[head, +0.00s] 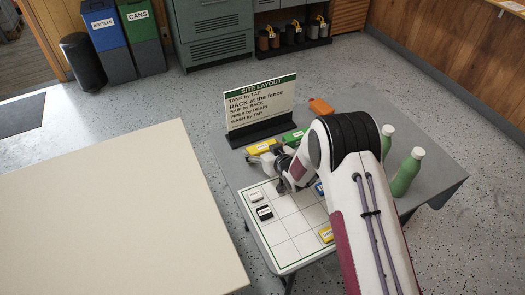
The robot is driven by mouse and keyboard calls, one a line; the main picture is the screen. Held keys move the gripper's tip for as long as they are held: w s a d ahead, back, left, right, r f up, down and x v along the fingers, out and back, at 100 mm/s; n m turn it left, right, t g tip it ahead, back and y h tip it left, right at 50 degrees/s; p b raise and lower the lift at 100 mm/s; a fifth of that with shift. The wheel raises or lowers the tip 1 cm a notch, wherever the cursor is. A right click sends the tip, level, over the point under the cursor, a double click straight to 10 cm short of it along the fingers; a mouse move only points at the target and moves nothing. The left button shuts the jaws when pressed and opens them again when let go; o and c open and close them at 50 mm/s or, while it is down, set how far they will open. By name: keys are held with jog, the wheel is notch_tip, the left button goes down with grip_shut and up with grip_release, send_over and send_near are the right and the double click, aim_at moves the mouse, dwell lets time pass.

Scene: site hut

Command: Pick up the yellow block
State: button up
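A yellow block (260,146) lies on the grey table at the foot of the sign, at the left end of a row with a green block (293,136). A second yellow piece (326,235), with a label, lies at the front right of the white grid board (283,236). My gripper (258,159) is low over the table, just in front of the first yellow block and beside it. Whether it touches that block, and whether its fingers are open or shut, is too small to tell. My arm hides part of the table and board.
The layout sign (260,105) stands behind the blocks. An orange block (320,106) lies further right. White and black labelled pieces (264,213) and a partly hidden blue piece (319,188) are on the board. Green bottles (407,172) stand at the right. A pale panel (110,225) fills the left foreground.

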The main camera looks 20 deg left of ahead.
aim_at(262, 147)
jog(key=shift+r, duration=0.15)
jog(key=shift+r, duration=4.85)
